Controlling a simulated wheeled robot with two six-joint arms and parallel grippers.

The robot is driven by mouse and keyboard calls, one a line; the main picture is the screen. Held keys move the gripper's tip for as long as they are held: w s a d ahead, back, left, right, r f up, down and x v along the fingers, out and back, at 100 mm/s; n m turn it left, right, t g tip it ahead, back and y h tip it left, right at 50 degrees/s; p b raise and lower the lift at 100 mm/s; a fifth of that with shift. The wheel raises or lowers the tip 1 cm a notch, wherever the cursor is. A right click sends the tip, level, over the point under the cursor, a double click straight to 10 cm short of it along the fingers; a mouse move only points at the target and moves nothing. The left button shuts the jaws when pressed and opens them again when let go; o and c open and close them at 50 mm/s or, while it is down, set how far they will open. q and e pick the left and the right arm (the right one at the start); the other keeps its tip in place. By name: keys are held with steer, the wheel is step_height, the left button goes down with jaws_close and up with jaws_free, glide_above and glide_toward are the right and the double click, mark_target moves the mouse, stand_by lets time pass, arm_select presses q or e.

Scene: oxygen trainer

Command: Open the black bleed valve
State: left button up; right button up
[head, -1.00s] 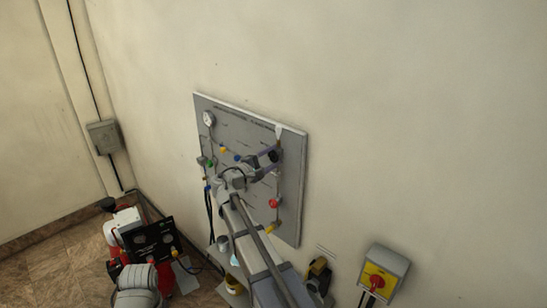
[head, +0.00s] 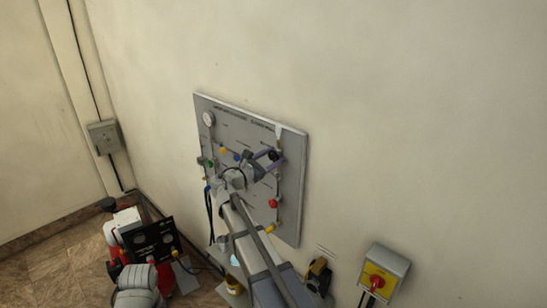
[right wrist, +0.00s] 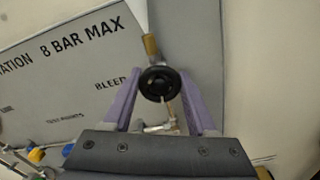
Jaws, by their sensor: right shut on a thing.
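The black bleed valve is a round black knob (right wrist: 160,84) on a brass fitting, beside the word BLEED on the grey panel in the right wrist view. In the head view the panel (head: 240,135) hangs on the wall, and the knob (head: 273,155) is small near its right side. My right gripper (head: 270,160) is at the knob, with one purple finger on each side of it, and is shut on it. The knob's face shows between the fingers in the right wrist view.
Other knobs on the panel include a red one (head: 273,203), a yellow one (head: 270,227) and a green one (head: 209,162). A yellow switch box with a red knob (head: 374,281) is on the wall at right.

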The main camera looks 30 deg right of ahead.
steer(key=shift+n, duration=0.6)
steer(key=o, duration=1.4)
steer(key=shift+c, duration=0.2)
steer(key=v, duration=0.8)
